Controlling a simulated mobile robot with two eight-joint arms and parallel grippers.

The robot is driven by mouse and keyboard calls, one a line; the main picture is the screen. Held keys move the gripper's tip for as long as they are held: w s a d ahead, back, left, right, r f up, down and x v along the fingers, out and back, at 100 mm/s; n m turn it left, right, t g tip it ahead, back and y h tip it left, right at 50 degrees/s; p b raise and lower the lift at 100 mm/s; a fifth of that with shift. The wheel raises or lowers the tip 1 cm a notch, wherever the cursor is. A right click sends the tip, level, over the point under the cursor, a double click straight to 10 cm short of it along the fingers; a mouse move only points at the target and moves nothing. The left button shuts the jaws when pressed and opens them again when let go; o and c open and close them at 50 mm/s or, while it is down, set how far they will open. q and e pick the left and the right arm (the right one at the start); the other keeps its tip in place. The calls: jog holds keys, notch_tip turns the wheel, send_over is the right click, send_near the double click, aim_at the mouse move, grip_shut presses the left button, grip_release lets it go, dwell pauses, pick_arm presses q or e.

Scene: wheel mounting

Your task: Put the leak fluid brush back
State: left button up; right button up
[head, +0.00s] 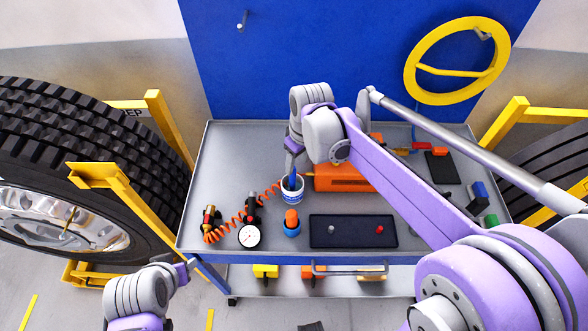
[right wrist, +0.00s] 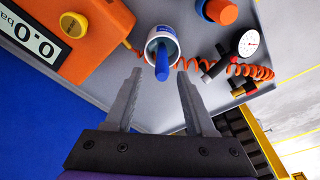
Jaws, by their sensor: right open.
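The leak fluid brush, with a blue handle (right wrist: 162,62), stands in a white pot with a blue label (head: 291,196) on the grey cart. The handle also shows in the head view (head: 293,181), partly covered by my right gripper. My right gripper (head: 290,168) is above the pot, pointing down. In the right wrist view its two fingers (right wrist: 160,75) are apart, with the handle in line between them; I cannot tell whether they touch it. My left gripper (head: 188,266) is low at the cart's front left corner, away from the pot; its jaws are too small to read.
Around the pot are an orange gauge device (head: 343,178), a blue bottle with an orange cap (head: 291,222), a pressure gauge (head: 249,236) with coiled orange hose, and a dark tray (head: 352,231). The cart top (head: 225,165) is clear at the left back.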

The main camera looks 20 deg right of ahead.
jog(key=s+d+f+m+t, duration=0.1)
jog(key=s+d+m+t, duration=0.1)
jog(key=s, duration=0.7)
jog(key=s+d+f+m+t, duration=0.1)
jog(key=s+m+t, duration=0.1)
jog(key=s, duration=0.7)
jog(key=shift+d+f+m+h, duration=0.3)
jog(key=shift+d+m+h, duration=0.1)
jog(key=shift+m, duration=0.5)
jog(key=shift+a, duration=0.1)
